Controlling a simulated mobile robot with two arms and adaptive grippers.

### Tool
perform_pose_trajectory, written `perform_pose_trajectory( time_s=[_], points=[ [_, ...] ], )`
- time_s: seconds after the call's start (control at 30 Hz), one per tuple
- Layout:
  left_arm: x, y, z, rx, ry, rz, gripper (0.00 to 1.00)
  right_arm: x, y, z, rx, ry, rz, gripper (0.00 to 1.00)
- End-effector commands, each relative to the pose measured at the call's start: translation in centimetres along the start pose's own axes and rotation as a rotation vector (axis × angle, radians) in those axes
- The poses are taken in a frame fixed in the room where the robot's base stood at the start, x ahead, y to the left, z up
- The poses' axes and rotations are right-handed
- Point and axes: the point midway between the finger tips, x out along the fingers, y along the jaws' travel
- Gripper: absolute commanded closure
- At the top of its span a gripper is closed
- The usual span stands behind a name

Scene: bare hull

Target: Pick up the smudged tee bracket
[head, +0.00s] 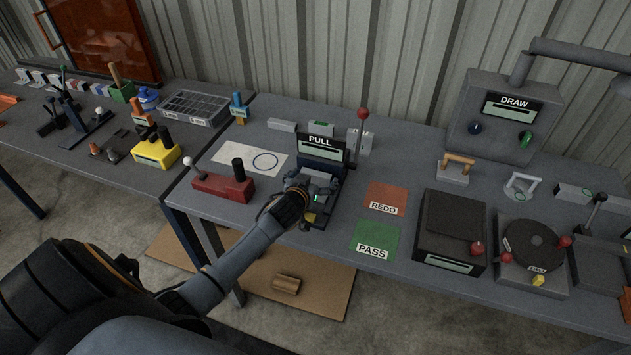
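My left arm reaches in from the left to the PULL station (320,146). My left gripper (316,186) is low over the front of that station, seen from behind. Its fingers are small and dark against the dark fixture, so I cannot tell whether they are open or shut, or hold anything. A small yellow piece (310,217) shows just below the gripper; its shape is unclear. I cannot make out a smudged tee bracket for certain; the gripper hides part of the station. My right gripper is not in view.
A red fixture (224,188) and white sheet with a drawn circle (238,158) lie left of the station. A red-knobbed lever (361,125) stands behind. REDO (386,196) and PASS (371,239) mats lie right, then a black box (452,228). Cardboard (325,288) lies on the floor.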

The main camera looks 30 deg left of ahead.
Motion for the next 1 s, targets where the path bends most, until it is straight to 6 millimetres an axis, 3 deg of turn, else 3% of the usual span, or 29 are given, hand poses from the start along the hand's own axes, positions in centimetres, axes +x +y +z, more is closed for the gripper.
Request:
perform_pose_trajectory(
  time_s=[0.03,0.23,0.67,0.87,1.0],
  points=[
    [0.0,0.0,0.0,0.000,0.000,0.000,0.08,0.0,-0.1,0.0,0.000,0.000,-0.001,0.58],
    [0.0,0.0,0.0,0.000,-0.001,0.000,0.49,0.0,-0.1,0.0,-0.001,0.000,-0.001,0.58],
    [-0.2,0.0,-0.5,0.001,0.001,-0.001,0.49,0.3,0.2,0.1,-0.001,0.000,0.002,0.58],
    [-1.1,0.0,-2.7,0.001,0.006,0.001,0.49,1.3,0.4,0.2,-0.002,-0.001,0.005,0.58],
    [-3.5,-1.8,-4.6,0.005,0.004,-0.002,0.49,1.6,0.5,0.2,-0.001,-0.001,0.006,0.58]
  ],
)
